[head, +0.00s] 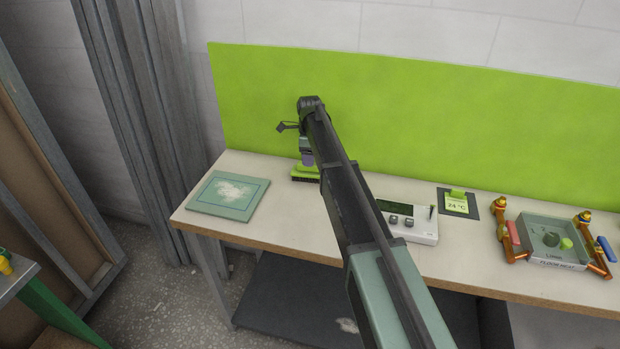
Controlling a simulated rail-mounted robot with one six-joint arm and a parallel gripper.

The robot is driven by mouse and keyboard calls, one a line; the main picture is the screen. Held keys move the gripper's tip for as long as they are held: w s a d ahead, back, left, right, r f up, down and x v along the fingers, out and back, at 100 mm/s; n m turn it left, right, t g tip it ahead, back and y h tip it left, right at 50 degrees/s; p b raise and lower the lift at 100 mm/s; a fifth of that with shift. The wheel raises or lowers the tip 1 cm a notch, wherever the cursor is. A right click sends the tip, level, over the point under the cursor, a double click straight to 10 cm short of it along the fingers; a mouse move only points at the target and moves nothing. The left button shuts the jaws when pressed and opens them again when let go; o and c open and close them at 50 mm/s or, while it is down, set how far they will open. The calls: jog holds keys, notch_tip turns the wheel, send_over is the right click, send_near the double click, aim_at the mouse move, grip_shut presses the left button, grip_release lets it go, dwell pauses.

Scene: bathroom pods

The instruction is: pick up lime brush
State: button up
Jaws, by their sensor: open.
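The lime brush (299,171) lies near the back of the bench, close to the lime backboard. Its lime body and a dark bristle edge show beneath my gripper. My gripper (307,159) hangs from the end of my arm just above the brush or at it. The fingers are small and partly merged with the wrist in this view. The gripper is open, and I cannot tell whether its fingers touch the brush or stand around it. My arm hides part of the bench to the right of the brush.
A teal board with white powder (229,194) lies left of the brush. The lime backboard (450,125) stands close behind.

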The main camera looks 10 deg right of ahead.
notch_tip(320, 180, down, 5)
jog(key=b, duration=0.3)
jog(key=shift+b, duration=0.35)
jog(key=shift+r, duration=0.3)
jog(key=c, duration=1.1)
jog(key=shift+p, duration=0.3)
notch_tip(320, 180, up, 20)
jog(key=p, duration=2)
